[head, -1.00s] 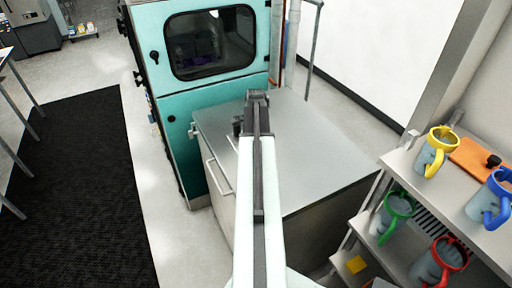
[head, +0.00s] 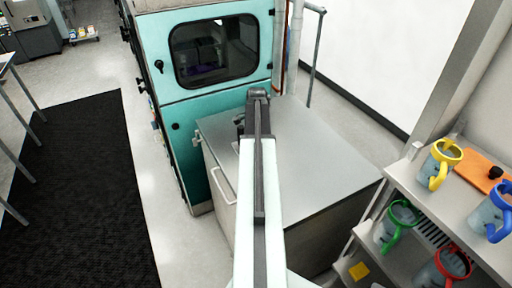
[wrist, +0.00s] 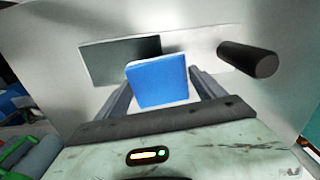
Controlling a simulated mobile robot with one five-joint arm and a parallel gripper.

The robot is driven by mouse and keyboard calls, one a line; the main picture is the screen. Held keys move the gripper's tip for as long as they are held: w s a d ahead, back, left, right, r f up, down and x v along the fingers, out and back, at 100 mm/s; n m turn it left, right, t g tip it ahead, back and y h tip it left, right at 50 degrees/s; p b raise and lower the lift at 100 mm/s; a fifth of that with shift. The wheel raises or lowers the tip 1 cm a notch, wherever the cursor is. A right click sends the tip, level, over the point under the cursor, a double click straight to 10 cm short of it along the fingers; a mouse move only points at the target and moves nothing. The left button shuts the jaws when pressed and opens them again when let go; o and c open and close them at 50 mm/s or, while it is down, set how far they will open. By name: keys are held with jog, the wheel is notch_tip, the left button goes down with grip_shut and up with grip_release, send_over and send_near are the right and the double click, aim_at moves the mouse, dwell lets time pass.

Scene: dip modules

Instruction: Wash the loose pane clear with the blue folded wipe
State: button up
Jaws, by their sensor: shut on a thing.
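The blue folded wipe (wrist: 158,84) is held between the two fingers of my gripper (wrist: 160,72) in the wrist view. My gripper is shut on it. Behind the wipe, a flat rectangular panel, dark grey-green (wrist: 112,62) on its left and pale on its right, appears to be the loose pane. The wipe overlaps its lower edge in the picture; I cannot tell whether they touch. In the head view my arm reaches over the steel worktop, and the wipe and pane cannot be made out there.
A black cylinder (wrist: 247,60) lies right of the panel in the wrist view. The steel worktop (head: 318,165) looks mostly clear. A teal cabinet (head: 220,104) stands behind it. Mugs with yellow (head: 439,165), blue, green (head: 397,223) and red handles stand on shelves at right.

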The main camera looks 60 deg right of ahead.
jog(key=shift+w+a+r+p, duration=0.1)
jog(key=shift+w+r+p, duration=0.05)
jog(key=shift+r+p, duration=1.95)
jog(key=shift+r, duration=0.1)
